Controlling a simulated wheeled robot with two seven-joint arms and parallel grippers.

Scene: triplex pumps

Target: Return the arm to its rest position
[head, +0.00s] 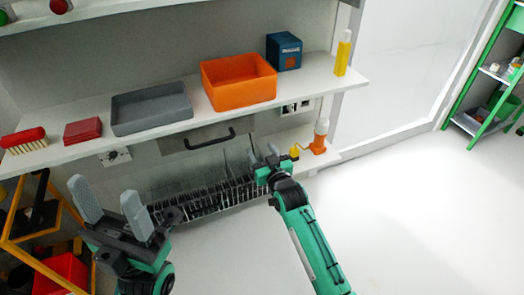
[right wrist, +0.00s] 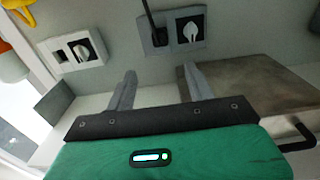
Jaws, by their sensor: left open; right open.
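My left gripper (head: 112,202) is at the lower left of the head view, its two grey fingers pointing up and spread apart with nothing between them. My right gripper (head: 264,158) is at the end of the green arm reaching in from the bottom, below the shelf and close to the wall. In the right wrist view its two fingers (right wrist: 160,88) stand apart and empty, facing the wall with the sockets. In the head view the right fingertips are small and partly hidden by the wrist.
The shelf (head: 52,155) carries a grey tray (head: 150,108), an orange bin (head: 238,82), a blue box (head: 284,51) and a yellow bottle (head: 343,53). An orange-and-white pump bottle (head: 320,137) stands just right of my right gripper. Sockets (right wrist: 187,28) are on the wall.

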